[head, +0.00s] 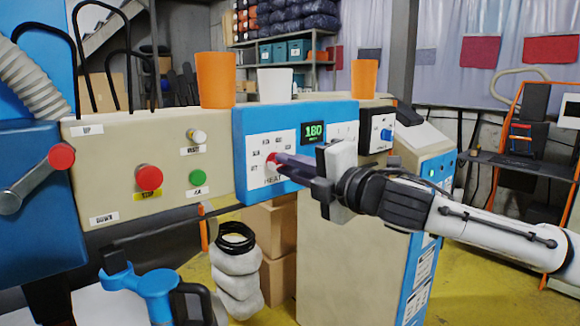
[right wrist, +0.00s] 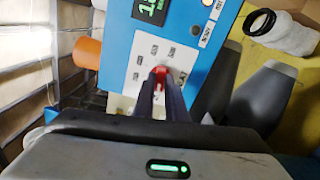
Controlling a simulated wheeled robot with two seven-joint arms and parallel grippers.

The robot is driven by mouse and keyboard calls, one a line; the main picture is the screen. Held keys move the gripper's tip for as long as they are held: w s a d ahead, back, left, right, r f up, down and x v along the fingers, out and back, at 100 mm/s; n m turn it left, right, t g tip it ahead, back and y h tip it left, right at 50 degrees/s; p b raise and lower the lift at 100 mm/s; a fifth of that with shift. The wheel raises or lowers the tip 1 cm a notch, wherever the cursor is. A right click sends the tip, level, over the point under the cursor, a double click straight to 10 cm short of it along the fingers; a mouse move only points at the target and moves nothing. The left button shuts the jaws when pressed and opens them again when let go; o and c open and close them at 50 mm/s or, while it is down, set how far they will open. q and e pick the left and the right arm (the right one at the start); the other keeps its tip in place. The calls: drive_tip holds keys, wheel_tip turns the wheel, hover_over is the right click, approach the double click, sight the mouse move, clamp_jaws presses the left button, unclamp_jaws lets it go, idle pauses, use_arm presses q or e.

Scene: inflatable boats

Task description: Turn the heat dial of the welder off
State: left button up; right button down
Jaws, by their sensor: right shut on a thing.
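The welder's blue panel (head: 287,119) has a white dial plate marked HEAT (head: 258,145). A small red heat dial (head: 271,159) sits on the plate among several small labels too small to read. My right gripper (head: 277,162) comes in from the right, its dark fingers shut on the dial. In the right wrist view, the red dial (right wrist: 160,72) shows between the fingertips (right wrist: 160,80) against the plate. The fingers hide part of it. The green display (head: 312,132) above reads 180. I do not make out my left gripper.
Left of the panel is a beige console with a red stop button (head: 149,177), a green button (head: 197,177) and a red-knobbed lever (head: 61,156). Orange cups (head: 216,80) stand on top. A black box with a blue knob (head: 386,134) is to the right. Cardboard boxes (head: 270,226) stand below.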

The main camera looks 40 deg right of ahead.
idle(0.5)
drive_tip(key=c, duration=1.8)
unclamp_jaws()
drive_tip(key=s+b, duration=0.7)
drive_tip(key=s, duration=0.3)
drive_tip(key=shift+s+d, duration=0.2)
drive_tip(key=shift+d, duration=0.2)
